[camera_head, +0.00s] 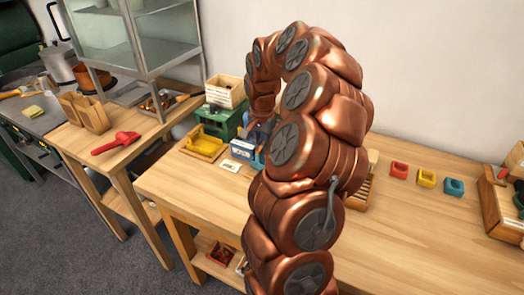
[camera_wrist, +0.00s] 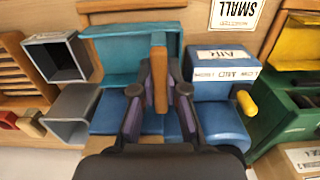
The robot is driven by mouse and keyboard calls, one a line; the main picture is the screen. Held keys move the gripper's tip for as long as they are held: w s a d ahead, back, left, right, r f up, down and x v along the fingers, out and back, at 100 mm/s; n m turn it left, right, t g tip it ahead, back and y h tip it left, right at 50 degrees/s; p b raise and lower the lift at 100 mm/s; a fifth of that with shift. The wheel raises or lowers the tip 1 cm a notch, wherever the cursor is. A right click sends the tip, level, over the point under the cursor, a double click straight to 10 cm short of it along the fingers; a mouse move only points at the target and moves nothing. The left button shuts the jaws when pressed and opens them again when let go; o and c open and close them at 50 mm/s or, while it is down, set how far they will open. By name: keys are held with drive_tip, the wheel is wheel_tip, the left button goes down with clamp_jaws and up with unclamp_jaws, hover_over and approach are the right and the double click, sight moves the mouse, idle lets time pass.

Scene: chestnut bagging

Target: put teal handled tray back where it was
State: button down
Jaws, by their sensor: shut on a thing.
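The teal tray (camera_wrist: 112,58) shows in the wrist view, with an upright wooden handle (camera_wrist: 159,62) at its right part. My gripper (camera_wrist: 160,85) is shut on that handle, one finger on each side. Blue surfaces lie under and beside the fingers; whether they belong to the tray I cannot tell. In the head view my copper arm hides the gripper and most of the tray; a small blue-teal part (camera_head: 258,160) shows beside the arm over the workbench.
A blue box with white labels (camera_wrist: 217,88) stands close right of the tray, with a green machine (camera_wrist: 300,105) beyond. Grey open boxes (camera_wrist: 57,60) stand close on the left. In the head view, a yellow tray (camera_head: 203,143) lies left; the bench front (camera_head: 400,240) is clear.

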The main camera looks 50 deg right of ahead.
drive_tip(key=shift+f+p, duration=0.5)
drive_tip(key=shift+f, duration=0.7)
drive_tip(key=shift+f+b, duration=0.2)
drive_tip(key=shift+b, duration=0.1)
drive_tip(key=c, duration=1.2)
unclamp_jaws()
